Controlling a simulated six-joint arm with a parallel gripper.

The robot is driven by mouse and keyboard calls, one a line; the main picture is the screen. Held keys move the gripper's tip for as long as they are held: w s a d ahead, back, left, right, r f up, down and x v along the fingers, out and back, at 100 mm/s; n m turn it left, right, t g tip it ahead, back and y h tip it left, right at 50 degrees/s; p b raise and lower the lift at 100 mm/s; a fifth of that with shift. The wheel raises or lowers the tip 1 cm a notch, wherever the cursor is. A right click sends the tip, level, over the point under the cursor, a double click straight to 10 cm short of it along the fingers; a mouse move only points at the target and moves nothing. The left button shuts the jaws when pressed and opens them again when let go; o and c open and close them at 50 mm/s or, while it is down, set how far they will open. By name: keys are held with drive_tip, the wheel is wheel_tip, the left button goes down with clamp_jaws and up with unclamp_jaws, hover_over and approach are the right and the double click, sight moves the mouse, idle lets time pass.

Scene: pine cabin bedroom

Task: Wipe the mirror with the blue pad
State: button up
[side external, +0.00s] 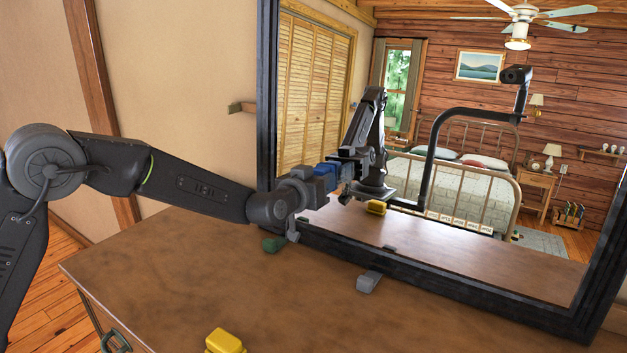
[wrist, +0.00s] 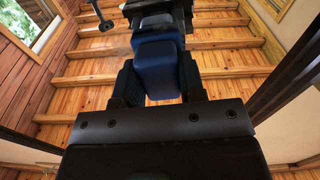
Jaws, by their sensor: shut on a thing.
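The mirror (side external: 480,275) is a large pane in a dark frame, standing upright on the brown dresser top. In the wrist view its glass fills most of the picture, with the dark frame (wrist: 291,78) at the right. My gripper (side external: 307,188) is at the lower left part of the glass. It is shut on the blue pad (side external: 319,180), which also shows between the fingers in the wrist view (wrist: 157,79). The pad's face meets or nearly meets its own reflection; I cannot tell whether it presses on the glass. The fingers partly hide the pad.
On the dresser (side external: 170,262), a green block (side external: 273,244) lies below my gripper near the frame. A grey block (side external: 369,282) lies by the frame's lower edge, and a yellow block (side external: 224,341) at the front. The dresser's middle is clear. The bed and room show as reflections.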

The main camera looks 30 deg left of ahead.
sight(356, 184)
drive_tip(key=shift+s+d, duration=0.1)
drive_tip(key=shift+d, duration=3.45)
drive_tip(key=shift+w+a, duration=0.15)
drive_tip(key=shift+a, duration=1)
drive_tip(key=shift+w+a, duration=0.1)
drive_tip(key=shift+a, duration=1.05)
drive_tip(key=a, duration=0.7)
drive_tip(key=shift+s, duration=0.25)
drive_tip(key=shift+d, duration=0.1)
drive_tip(key=s, duration=0.6)
drive_tip(key=shift+r, duration=0.3)
drive_tip(key=shift+s, duration=0.1)
drive_tip(key=shift+s+r, duration=0.1)
drive_tip(key=shift+s, duration=1.3)
